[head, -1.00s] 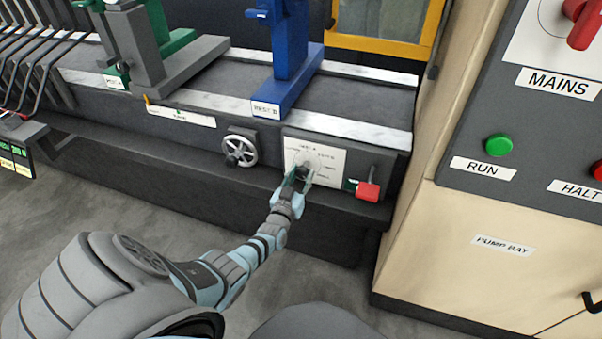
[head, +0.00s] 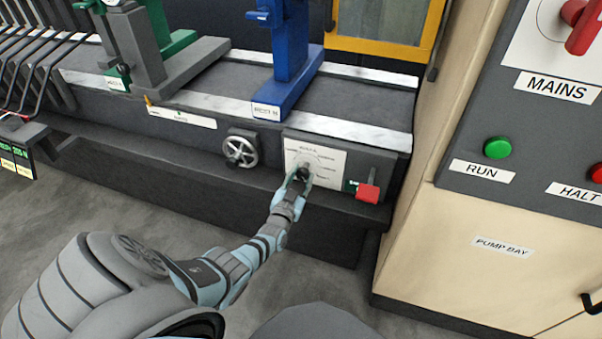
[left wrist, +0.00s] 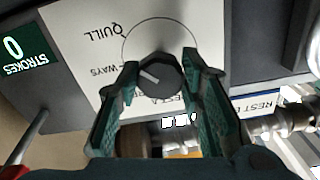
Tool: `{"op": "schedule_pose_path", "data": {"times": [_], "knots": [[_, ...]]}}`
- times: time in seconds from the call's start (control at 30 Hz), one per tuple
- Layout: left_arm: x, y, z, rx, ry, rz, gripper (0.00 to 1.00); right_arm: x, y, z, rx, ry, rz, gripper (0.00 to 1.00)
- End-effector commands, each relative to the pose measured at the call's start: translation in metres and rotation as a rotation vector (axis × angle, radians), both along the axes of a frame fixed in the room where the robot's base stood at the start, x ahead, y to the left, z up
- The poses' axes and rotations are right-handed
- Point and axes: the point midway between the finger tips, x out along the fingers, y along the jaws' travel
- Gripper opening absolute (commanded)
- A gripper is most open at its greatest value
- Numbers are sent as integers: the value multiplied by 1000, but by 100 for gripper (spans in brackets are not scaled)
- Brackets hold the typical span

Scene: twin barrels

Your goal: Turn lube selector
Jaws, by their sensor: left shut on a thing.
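The lube selector is a dark round knob (left wrist: 157,76) on a white dial plate (head: 328,162) on the front of the machine bed. In the left wrist view the plate shows the labels QUILL and WAYS and a partly hidden label reading REST A. A short pale mark on the knob lies on its left side, toward WAYS. My left gripper (head: 302,178) is at the dial in the head view. In the left wrist view its green-padded fingers (left wrist: 163,70) are shut on the knob, one on each side. My right gripper is not in view.
A handwheel (head: 240,150) is left of the plate, and a red lever block (head: 368,192) is close on its right. A STROKES counter (left wrist: 15,48) reads 0. A blue rest (head: 288,60) stands above on the bed. A panel with a green RUN button (head: 498,147) is at right.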

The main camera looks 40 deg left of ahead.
Motion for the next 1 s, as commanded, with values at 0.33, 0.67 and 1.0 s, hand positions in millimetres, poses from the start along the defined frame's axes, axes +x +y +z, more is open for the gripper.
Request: {"op": "schedule_pose_path", "data": {"times": [0.33,0.67,1.0], "knots": [[0,0,0,0,0,0,54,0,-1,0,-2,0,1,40],[-20,-7,-1,1,1,-1,54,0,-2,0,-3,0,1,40],[-102,-36,-1,-2,3,-1,54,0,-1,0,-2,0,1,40]]}}
